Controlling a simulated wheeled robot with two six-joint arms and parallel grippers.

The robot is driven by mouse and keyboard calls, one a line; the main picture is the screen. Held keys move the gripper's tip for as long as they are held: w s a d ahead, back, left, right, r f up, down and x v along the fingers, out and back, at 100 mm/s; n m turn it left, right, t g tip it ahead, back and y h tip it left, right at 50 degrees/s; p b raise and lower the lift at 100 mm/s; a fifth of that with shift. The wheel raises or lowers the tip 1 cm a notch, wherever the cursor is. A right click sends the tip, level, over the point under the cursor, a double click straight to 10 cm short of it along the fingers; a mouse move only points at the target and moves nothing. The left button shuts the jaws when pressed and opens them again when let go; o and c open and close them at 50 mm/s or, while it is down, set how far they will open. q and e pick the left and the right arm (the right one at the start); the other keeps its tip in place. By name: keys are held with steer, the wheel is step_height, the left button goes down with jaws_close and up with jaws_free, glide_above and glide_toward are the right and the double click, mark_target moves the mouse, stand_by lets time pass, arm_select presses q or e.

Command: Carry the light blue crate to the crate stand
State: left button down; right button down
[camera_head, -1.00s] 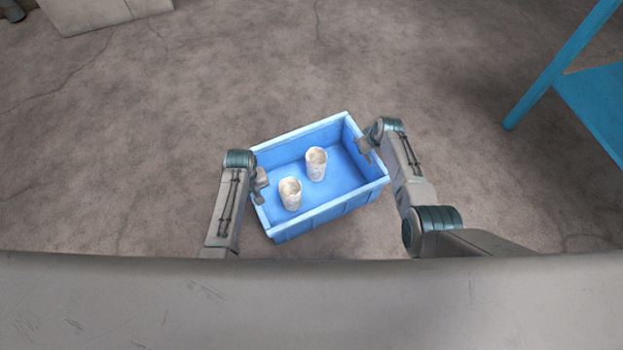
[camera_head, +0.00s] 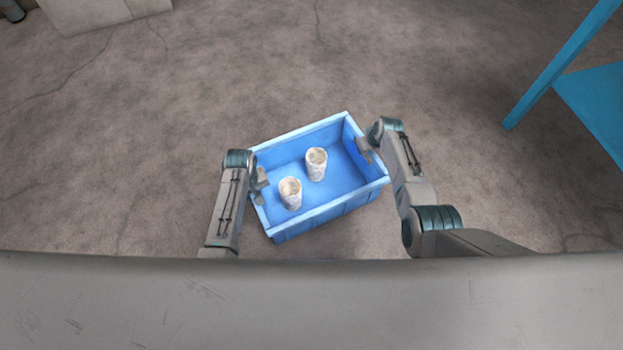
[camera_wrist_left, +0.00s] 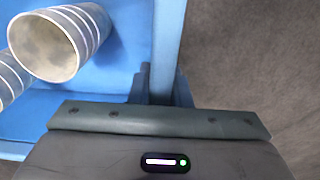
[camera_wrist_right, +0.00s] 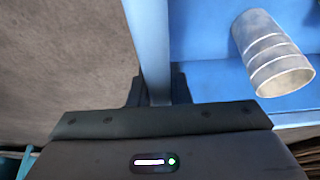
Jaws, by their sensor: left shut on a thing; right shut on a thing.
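The light blue crate (camera_head: 318,217) is in the middle of the head view, turned a little, with two pale ribbed cups (camera_head: 290,193) and (camera_head: 316,163) standing inside. My left gripper (camera_head: 261,186) is shut on the crate's left wall; that wall (camera_wrist_left: 168,40) runs between the fingers in the left wrist view. My right gripper (camera_head: 364,150) is shut on the crate's right wall; that wall (camera_wrist_right: 150,45) runs between the fingers in the right wrist view. I cannot tell whether the crate touches the floor. A blue frame (camera_head: 560,65), possibly the crate stand, shows at the upper right.
Bare cracked floor (camera_head: 220,70) lies open beyond the crate and between it and the blue frame. A pale block (camera_head: 100,14) stands at the top left, with a dark object (camera_head: 12,10) beside it.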

arm_select(q)
steer(key=shift+r, duration=0.15)
arm_select(e)
steer(key=shift+r, duration=0.2)
